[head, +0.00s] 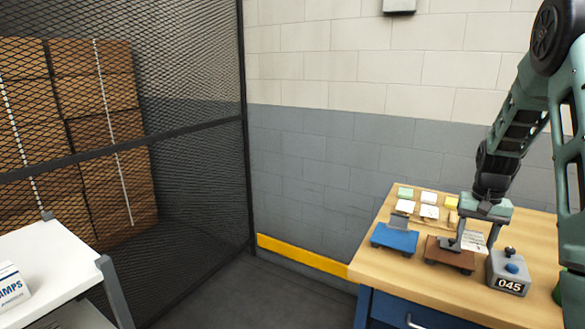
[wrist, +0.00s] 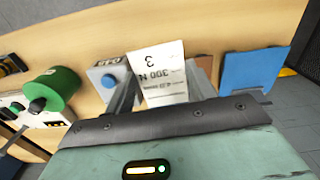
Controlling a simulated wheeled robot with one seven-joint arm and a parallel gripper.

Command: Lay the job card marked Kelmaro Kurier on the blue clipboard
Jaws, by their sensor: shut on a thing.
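My gripper (head: 474,238) is shut on a white job card (wrist: 158,70), which stands up between the fingers. Its print shows upside down in the wrist view, with "300 N" and a "3"; I cannot read a name on it. The card also shows in the head view (head: 474,243), over the right edge of a brown clipboard (head: 449,254). I cannot tell whether card and board touch. The blue clipboard (head: 395,239) lies left of the brown one, its surface bare. It shows at the right in the wrist view (wrist: 254,72).
Several small cards, one a green card (head: 405,192) and one a yellow card (head: 451,202), lie behind the clipboards. A grey box marked 045 (head: 509,284) stands right of the brown clipboard. A green cylinder (wrist: 53,88) stands farther along the bench (head: 378,262). A mesh fence (head: 190,150) is left.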

